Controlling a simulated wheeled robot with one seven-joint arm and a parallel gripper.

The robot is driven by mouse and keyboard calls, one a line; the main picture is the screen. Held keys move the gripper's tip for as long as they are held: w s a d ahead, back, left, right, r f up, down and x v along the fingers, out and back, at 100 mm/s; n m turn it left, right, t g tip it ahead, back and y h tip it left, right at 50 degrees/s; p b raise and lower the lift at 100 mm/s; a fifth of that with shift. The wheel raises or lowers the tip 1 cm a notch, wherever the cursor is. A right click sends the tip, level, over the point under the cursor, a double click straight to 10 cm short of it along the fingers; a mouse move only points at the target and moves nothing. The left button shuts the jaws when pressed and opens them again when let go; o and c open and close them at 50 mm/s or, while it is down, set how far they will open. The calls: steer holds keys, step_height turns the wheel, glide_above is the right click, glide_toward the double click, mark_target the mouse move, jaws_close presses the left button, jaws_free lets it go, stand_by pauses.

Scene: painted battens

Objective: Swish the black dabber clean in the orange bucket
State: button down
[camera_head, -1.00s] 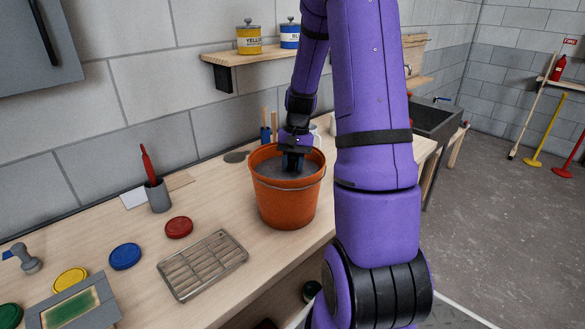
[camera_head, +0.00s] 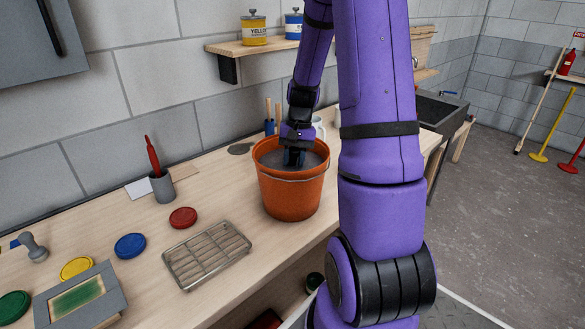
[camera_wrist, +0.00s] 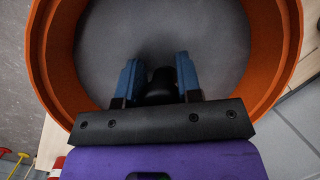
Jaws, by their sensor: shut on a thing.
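The orange bucket (camera_head: 291,195) stands upright on the wooden bench, filled with greyish liquid or a grey inside. My gripper (camera_head: 294,158) reaches down inside its rim. In the wrist view, my gripper's blue fingers (camera_wrist: 158,66) are shut on the black dabber (camera_wrist: 160,88), which sits between them. The dabber's lower end is hidden in the bucket. The bucket's orange wall (camera_wrist: 284,40) surrounds the fingers in the wrist view, and they do not appear to touch it.
A wire rack (camera_head: 206,256), a red lid (camera_head: 183,217), a blue lid (camera_head: 130,245) and a grey cup (camera_head: 162,186) with a red-handled tool are left of the bucket. A grey dabber-like tool (camera_head: 34,246) lies far left. A white mug (camera_head: 319,128) stands behind the bucket.

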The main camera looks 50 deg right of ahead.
steer(key=shift+r, duration=0.15)
step_height(320, 180, up, 9)
steer(key=s, duration=0.2)
steer(key=shift+r, duration=0.2)
stand_by(0.7)
stand_by(0.6)
step_height(320, 180, up, 5)
stand_by(0.7)
